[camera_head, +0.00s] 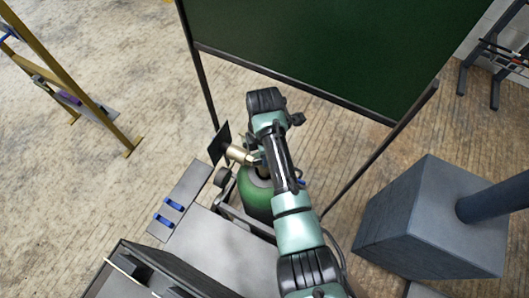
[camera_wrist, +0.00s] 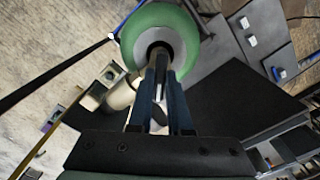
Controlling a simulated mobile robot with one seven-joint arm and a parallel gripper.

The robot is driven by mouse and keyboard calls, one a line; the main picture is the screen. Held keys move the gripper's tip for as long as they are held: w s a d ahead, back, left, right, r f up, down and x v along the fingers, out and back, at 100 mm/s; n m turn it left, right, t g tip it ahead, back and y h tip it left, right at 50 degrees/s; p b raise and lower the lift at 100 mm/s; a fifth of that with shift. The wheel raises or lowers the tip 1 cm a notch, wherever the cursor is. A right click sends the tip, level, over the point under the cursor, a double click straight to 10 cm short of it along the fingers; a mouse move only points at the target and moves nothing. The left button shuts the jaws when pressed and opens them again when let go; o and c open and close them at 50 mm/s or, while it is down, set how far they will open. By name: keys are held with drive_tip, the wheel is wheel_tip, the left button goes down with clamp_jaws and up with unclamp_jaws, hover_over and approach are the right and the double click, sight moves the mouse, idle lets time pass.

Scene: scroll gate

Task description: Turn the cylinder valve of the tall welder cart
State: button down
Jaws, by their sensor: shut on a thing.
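The green gas cylinder (camera_head: 257,197) stands on the welder cart (camera_head: 228,258). My arm covers its top in the head view. In the wrist view I look onto the cylinder's green shoulder (camera_wrist: 158,18) with its pale collar and dark neck. My gripper (camera_wrist: 167,72) reaches to this neck, its two blue-grey fingers close together. It is shut on the cylinder valve, of which only a small dark piece shows between the fingers. A beige-brass regulator (camera_head: 239,154) juts from the valve to the left; it also shows beside the fingers in the wrist view (camera_wrist: 120,95).
A dark green screen (camera_head: 320,45) on a black frame stands close behind. A large blue-grey block (camera_head: 430,220) is at the right. A yellow frame (camera_head: 62,70) stands at the far left. Blue parts (camera_head: 168,212) sit on a grey plate left of the cart.

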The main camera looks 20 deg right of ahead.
drive_tip(key=shift+n, duration=1.3)
drive_tip(key=shift+w+n, duration=0.1)
drive_tip(key=shift+n, duration=0.2)
drive_tip(key=c, duration=0.8)
unclamp_jaws()
drive_tip(key=shift+c, duration=0.2)
wheel_tip(320, 180, up, 13)
